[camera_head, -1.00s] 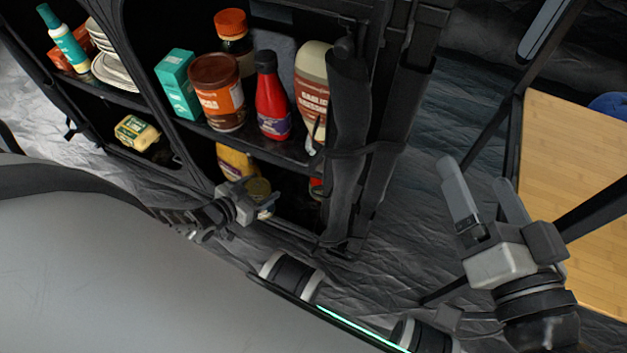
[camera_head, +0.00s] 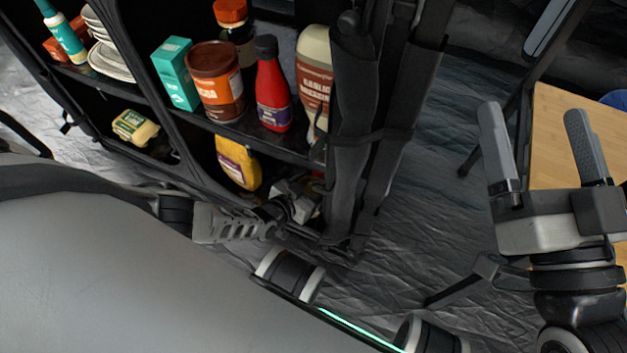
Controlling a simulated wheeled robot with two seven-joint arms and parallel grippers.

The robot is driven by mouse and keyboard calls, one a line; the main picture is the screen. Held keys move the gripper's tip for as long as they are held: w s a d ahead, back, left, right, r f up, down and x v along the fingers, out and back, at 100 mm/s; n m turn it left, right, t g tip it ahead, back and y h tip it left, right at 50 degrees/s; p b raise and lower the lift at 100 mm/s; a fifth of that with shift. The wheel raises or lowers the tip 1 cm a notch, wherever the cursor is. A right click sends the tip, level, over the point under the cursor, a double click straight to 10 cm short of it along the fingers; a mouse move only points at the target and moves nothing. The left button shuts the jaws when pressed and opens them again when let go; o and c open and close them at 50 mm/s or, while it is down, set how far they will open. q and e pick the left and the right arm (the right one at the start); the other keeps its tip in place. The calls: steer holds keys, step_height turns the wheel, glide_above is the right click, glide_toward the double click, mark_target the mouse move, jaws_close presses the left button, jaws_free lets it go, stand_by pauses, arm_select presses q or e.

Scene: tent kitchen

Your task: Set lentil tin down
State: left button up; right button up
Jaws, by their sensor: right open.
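I cannot clearly make out the lentil tin in the head view now. My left gripper (camera_head: 297,195) is low at the front of the cabinet's lower compartment, right of a yellow package (camera_head: 238,163). Its fingertips are small and partly hidden by the dark cabinet strap, so I cannot tell whether it holds anything. My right gripper (camera_head: 533,112) is raised at the right, well away from the cabinet. Its two grey fingers are wide apart with nothing between them.
The upper shelf holds a teal box (camera_head: 176,74), a brown jar (camera_head: 215,82), a red bottle (camera_head: 271,85) and a garlic sauce bottle (camera_head: 313,80). A yellow-green pack (camera_head: 135,128) lies lower left. Dark straps (camera_head: 352,130) hang at the cabinet's right. A wooden table (camera_head: 560,125) stands right.

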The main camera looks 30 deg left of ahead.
arm_select(q)
step_height(320, 180, down, 4)
steer(key=b, duration=0.3)
steer(key=shift+w+d+r, duration=0.15)
steer(key=shift+r, duration=0.05)
steer(key=o, duration=1.3)
arm_select(e)
steer(key=r+n+y, duration=0.1)
steer(key=n+y, duration=0.1)
steer(key=s+r+n+y, duration=0.1)
steer(key=r+n+y, duration=0.1)
steer(key=n, duration=0.1)
steer(key=r+n+y, duration=0.1)
steer(key=r+n, duration=0.1)
steer(key=shift+s+a+r+t+y, duration=0.15)
steer(key=shift+s+r+t+y, duration=0.1)
steer(key=shift+s+t+y, duration=0.15)
